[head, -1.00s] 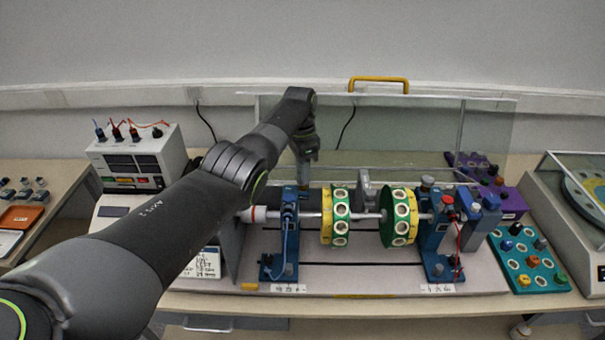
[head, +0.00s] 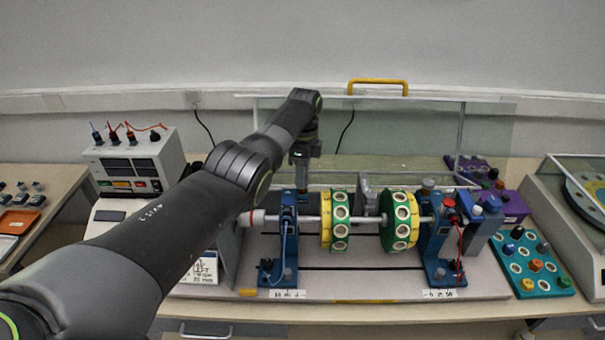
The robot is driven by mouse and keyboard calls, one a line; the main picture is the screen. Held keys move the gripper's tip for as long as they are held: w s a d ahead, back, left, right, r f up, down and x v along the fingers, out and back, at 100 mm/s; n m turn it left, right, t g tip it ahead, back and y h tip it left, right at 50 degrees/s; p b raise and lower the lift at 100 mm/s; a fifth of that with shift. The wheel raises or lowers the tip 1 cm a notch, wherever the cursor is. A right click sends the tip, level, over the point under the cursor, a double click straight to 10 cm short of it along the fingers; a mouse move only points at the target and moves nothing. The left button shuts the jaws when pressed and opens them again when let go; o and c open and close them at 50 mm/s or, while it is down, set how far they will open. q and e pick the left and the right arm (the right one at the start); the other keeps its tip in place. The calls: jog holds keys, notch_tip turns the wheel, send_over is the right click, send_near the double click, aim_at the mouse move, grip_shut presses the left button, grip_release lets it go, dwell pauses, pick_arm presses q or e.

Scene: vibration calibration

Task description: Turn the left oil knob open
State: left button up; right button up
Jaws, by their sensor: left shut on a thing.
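My left gripper (head: 301,183) points straight down over the left blue bearing stand (head: 288,225). Its fingers are shut at the top of this stand, where the left oil knob sits. The knob itself is hidden between the fingers, so how far it is turned cannot be told. The right blue bearing stand (head: 436,237) carries a grey oil knob (head: 428,184) on its top, with no gripper at it. My right gripper is not in view.
A shaft with two yellow-green discs (head: 335,222) (head: 399,221) runs between the stands. A clear guard with a yellow handle (head: 378,81) stands open behind. A power supply box (head: 134,160) is at left, a teal tray (head: 533,262) at right.

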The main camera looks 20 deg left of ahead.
pick_arm(q)
jog(key=shift+r, duration=0.15)
jog(key=o, duration=1)
jog(key=shift+c, duration=0.2)
